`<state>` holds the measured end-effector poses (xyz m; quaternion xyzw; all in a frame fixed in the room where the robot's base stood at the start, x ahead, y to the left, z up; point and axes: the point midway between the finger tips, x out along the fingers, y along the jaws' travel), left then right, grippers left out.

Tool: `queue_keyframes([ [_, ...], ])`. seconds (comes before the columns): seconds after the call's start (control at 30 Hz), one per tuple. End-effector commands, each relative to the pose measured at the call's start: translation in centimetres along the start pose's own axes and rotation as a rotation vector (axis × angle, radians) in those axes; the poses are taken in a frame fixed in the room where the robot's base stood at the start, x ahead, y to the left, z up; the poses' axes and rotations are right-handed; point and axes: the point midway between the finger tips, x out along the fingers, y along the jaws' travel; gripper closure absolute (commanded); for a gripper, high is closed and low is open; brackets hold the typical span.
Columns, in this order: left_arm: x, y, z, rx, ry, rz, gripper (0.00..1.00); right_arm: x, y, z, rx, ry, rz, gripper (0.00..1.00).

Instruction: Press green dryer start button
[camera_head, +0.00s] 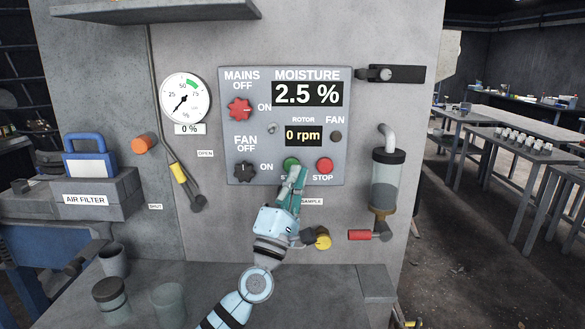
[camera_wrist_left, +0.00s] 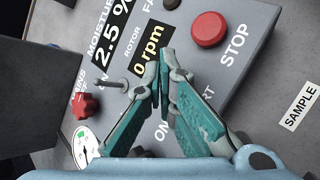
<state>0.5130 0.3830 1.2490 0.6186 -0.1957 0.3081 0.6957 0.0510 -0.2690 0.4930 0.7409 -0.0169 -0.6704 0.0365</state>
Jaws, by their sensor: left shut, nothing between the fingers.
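The green start button (camera_head: 291,164) is on the lower part of the grey control panel (camera_head: 258,127), left of the red STOP button (camera_head: 324,165). My left gripper (camera_head: 296,172) is shut and empty, with its tips right at the green button's lower edge in the head view. I cannot tell whether they touch it. In the left wrist view the shut teal fingers (camera_wrist_left: 166,60) cover the spot where the green button sits, so it is hidden there. The red STOP button (camera_wrist_left: 208,29) shows beside the fingertips. My right gripper is not in view.
The panel also carries a red mains knob (camera_head: 240,109), a black fan knob (camera_head: 244,172) and displays reading 2.5 % and 0 rpm. A yellow-ended valve (camera_head: 322,238) is close to my left gripper. A glass cylinder (camera_head: 386,180) is mounted at right; cups stand on the ledge below.

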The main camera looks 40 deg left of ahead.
Motion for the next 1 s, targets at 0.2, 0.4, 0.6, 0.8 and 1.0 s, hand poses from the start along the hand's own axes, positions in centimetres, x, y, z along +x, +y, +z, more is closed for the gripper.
queue_keyframes([
  [0.2,0.34,-0.25,-0.31,0.000,0.000,0.000,1.00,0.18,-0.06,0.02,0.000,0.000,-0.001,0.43],
  [0.4,0.53,-0.35,-0.43,0.001,-0.001,0.000,1.00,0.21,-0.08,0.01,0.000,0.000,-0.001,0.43],
  [0.6,0.54,-0.35,-0.44,0.001,0.000,0.000,1.00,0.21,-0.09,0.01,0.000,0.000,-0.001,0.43],
  [0.8,0.65,-0.46,-0.54,0.001,0.000,0.000,1.00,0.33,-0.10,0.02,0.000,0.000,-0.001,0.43],
  [1.0,0.83,-0.59,-0.66,0.000,0.000,0.000,1.00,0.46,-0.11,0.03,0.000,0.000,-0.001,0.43],
])
